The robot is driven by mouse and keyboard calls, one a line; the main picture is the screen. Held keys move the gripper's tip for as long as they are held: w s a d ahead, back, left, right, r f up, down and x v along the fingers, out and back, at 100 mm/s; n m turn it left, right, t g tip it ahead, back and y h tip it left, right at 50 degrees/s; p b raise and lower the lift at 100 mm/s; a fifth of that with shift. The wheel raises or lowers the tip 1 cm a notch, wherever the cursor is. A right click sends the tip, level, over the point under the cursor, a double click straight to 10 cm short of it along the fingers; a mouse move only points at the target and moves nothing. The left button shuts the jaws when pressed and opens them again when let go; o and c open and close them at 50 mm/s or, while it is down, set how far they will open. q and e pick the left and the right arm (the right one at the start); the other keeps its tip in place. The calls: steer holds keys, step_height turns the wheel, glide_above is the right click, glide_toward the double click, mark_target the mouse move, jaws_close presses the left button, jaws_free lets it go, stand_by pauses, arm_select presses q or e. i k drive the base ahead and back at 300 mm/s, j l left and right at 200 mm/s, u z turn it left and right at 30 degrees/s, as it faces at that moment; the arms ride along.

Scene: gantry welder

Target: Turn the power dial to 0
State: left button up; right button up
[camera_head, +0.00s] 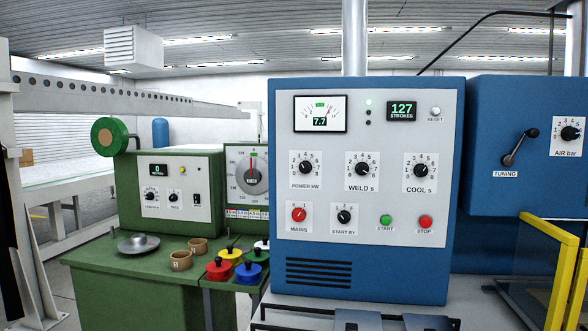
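The power dial (306,168) is a black round knob on a white plate labelled POWER kW. It is at the upper left of the dial row on the grey front panel (350,262) of the blue cabinet. Its white mark appears to point roughly upward, but the exact number is too small to read. Neither of my grippers shows in the head view, and nothing touches the dial.
Right of the power dial are the WELD dial (362,170) and COOL dial (420,171). Below are the red MAINS switch (298,214), START BY dial (344,216), green START button (386,220) and red STOP button (425,222). A yellow rail (562,280) stands at right.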

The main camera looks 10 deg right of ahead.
mark_target(305, 167)
steer(key=i+j+z, duration=0.1)
steer(key=i+j, duration=0.45)
steer(key=j, duration=0.25)
steer(key=i+j+z, duration=0.15)
steer(key=i+j, duration=0.15)
steer(key=i+j+z, duration=0.1)
steer(key=i+j, duration=0.15)
steer(key=j, duration=0.3)
